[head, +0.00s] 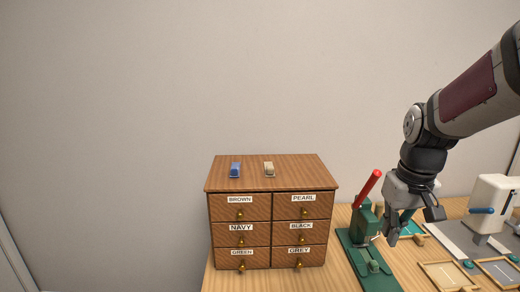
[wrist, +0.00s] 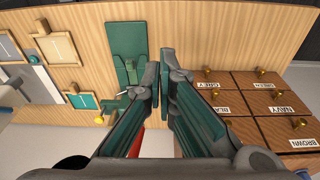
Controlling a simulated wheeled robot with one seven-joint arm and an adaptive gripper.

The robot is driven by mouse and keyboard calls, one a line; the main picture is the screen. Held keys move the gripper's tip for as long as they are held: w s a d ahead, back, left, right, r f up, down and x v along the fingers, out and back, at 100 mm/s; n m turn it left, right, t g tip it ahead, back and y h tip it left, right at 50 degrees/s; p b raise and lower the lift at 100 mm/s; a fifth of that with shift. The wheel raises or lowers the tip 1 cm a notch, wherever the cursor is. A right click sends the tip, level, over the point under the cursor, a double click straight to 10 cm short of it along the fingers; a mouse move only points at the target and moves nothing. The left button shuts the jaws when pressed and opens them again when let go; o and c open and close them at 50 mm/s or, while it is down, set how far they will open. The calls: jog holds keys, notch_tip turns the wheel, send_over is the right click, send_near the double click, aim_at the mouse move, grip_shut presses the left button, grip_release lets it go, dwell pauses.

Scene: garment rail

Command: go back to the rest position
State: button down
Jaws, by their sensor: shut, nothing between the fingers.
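My gripper (head: 410,228) hangs from my arm at the right of the head view, above the wooden table and just right of the green press with a red lever (head: 367,190). It is shut and empty. In the wrist view the two fingers of my gripper (wrist: 161,75) lie close together in the middle. The green press (wrist: 127,45) shows beyond them there, partly hidden behind the left finger.
A wooden drawer cabinet (head: 271,190) with labelled drawers stands left of the press, with a blue and a beige item on top. Trays (head: 445,275) and a white machine (head: 492,205) stand at the right. The wall area above the cabinet is free.

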jog(key=s+a+r, duration=0.2)
jog(key=s, duration=0.5)
jog(key=s+a+r+t, duration=0.1)
jog(key=s+a, duration=0.2)
jog(key=s, duration=0.4)
jog(key=s+a+r+t, duration=0.1)
jog(key=s+a+r, duration=0.1)
jog(key=s, duration=0.5)
jog(key=shift+s+a+r+p, duration=0.35)
jog(key=shift+a+p, duration=0.1)
jog(key=shift+a, duration=0.25)
